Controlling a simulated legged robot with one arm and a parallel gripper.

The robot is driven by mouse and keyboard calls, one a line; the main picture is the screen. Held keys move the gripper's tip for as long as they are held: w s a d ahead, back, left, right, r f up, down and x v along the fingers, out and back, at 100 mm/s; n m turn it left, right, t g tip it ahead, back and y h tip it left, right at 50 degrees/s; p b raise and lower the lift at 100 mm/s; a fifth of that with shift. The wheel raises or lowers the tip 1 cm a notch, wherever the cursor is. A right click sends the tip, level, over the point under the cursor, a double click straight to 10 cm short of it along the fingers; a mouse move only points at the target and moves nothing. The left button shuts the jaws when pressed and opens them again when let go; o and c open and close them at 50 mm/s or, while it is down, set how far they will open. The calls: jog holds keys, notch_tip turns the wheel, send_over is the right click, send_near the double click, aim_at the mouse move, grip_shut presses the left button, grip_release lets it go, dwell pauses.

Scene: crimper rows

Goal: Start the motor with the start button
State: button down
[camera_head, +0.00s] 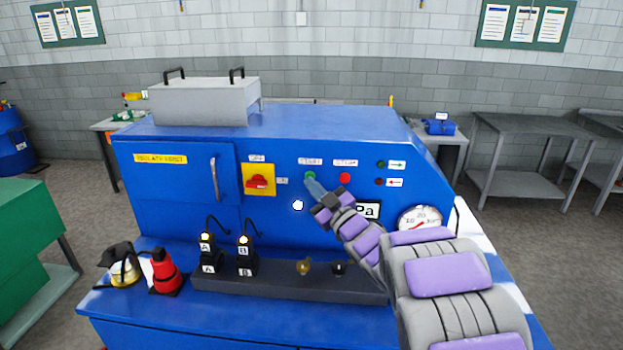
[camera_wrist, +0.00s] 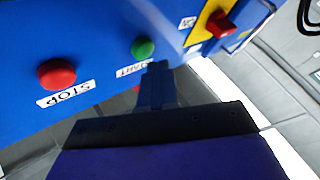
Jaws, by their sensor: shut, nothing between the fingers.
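The green start button (camera_head: 310,176) sits on the blue machine's front panel under a START label. In the wrist view the green button (camera_wrist: 143,48) shows just beyond my fingertips, its label partly covered by them. The red stop button (camera_head: 345,178) is to its right in the head view, and it also shows in the wrist view (camera_wrist: 57,74). The fingers also show in the wrist view (camera_wrist: 157,72).
A red rotary switch on a yellow plate (camera_head: 259,180) is left of the buttons. Small indicator lamps (camera_head: 380,164) with arrow labels and a round gauge (camera_head: 420,219) are on the right. Connectors, a red bottle-like item (camera_head: 165,272) and a dark block (camera_head: 290,281) stand on the lower ledge.

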jog(key=shift+a, duration=0.1)
jog(key=shift+w+a, duration=0.4)
jog(key=shift+a, duration=0.05)
jog(key=shift+d, duration=0.2)
jog(key=shift+w+a+p, duration=0.1)
jog(key=shift+w+p, duration=0.35)
jog(key=shift+w, duration=0.05)
dwell(0.6)
jog(key=shift+s, duration=0.1)
jog(key=shift+s+d, duration=0.25)
jog(key=shift+s, duration=0.6)
